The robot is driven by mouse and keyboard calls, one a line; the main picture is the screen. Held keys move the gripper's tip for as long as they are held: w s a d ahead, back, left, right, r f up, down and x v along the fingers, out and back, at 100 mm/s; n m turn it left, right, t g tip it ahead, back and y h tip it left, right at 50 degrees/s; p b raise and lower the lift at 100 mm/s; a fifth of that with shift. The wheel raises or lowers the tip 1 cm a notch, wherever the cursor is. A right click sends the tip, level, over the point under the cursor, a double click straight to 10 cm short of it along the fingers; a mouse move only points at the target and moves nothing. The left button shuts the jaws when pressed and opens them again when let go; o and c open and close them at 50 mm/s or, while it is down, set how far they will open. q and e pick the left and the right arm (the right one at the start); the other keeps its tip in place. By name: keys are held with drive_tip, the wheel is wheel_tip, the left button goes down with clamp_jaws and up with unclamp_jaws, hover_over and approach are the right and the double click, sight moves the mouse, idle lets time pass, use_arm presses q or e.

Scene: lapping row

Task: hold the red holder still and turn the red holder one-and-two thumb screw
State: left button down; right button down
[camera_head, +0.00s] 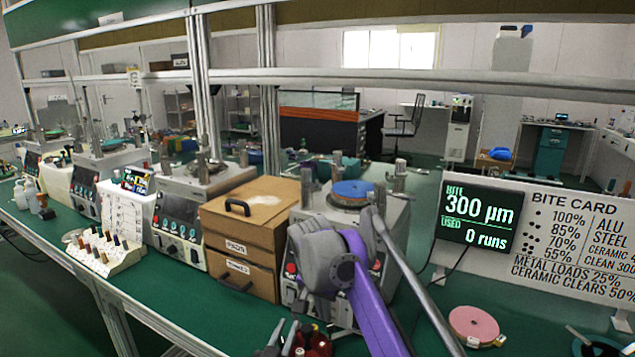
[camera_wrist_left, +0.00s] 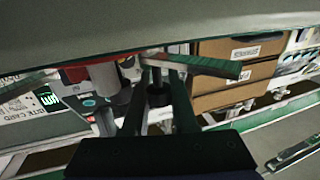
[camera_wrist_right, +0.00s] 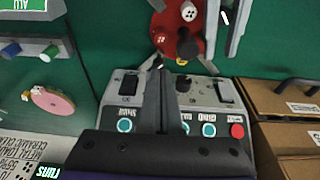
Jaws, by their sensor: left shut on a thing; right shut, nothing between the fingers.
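The red holder (camera_wrist_right: 199,42) is at the top middle of the right wrist view, with a white knob (camera_wrist_right: 188,12), a red knob (camera_wrist_right: 161,40) and a dark knob (camera_wrist_right: 187,46). I cannot tell which is the one-and-two thumb screw. The holder shows partly at the bottom of the head view (camera_head: 318,344) and at the upper left of the left wrist view (camera_wrist_left: 75,74). My left gripper (camera_wrist_left: 152,64) is shut on the holder's edge; its fingers show beside it in the head view (camera_head: 281,338). My right gripper (camera_wrist_right: 161,72) is shut and empty, apart from the knobs.
A grey lapping machine (camera_head: 377,228) with a blue disc stands behind my right arm. Brown drawer boxes (camera_head: 242,222) stand left of it. A pink disc (camera_head: 476,325) lies on the green bench at right, before the bite card (camera_head: 560,235). The bench around the disc is partly clear.

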drive_tip(key=shift+s+r, duration=0.1)
drive_tip(key=shift+r, duration=0.4)
use_arm(q)
drive_tip(key=c, duration=0.6)
unclamp_jaws()
